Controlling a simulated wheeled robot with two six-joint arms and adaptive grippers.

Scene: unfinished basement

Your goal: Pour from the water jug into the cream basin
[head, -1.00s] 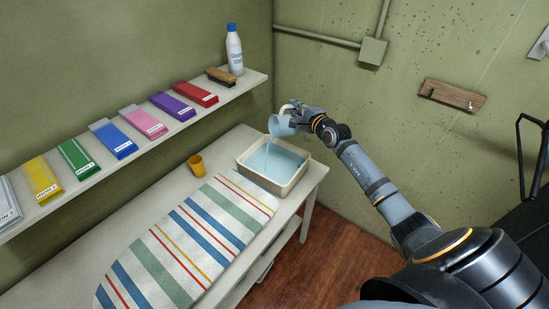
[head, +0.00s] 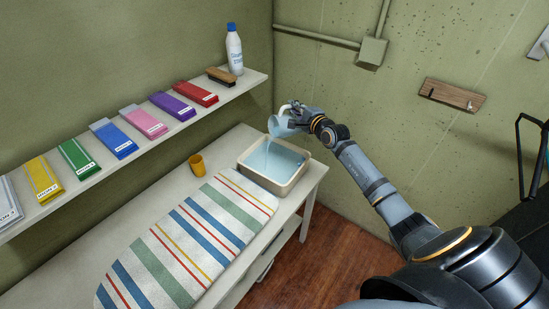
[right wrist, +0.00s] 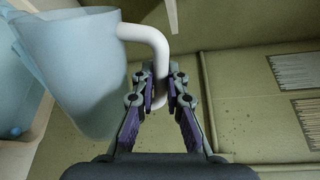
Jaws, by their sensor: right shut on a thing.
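The pale blue, translucent water jug (head: 282,126) is tilted to the left above the cream basin (head: 287,188). A thin stream of water runs from its lip down into the basin, which holds blue water. My right gripper (head: 298,113) is shut on the jug's white handle. In the right wrist view, the jug (right wrist: 75,75) fills the left side and its white handle passes between the fingers of my right gripper (right wrist: 165,92). My left gripper is not in view.
The basin stands at the right end of a white table (head: 140,200). A striped cloth (head: 190,240) lies in front and an orange cup (head: 197,165) stands to its left.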

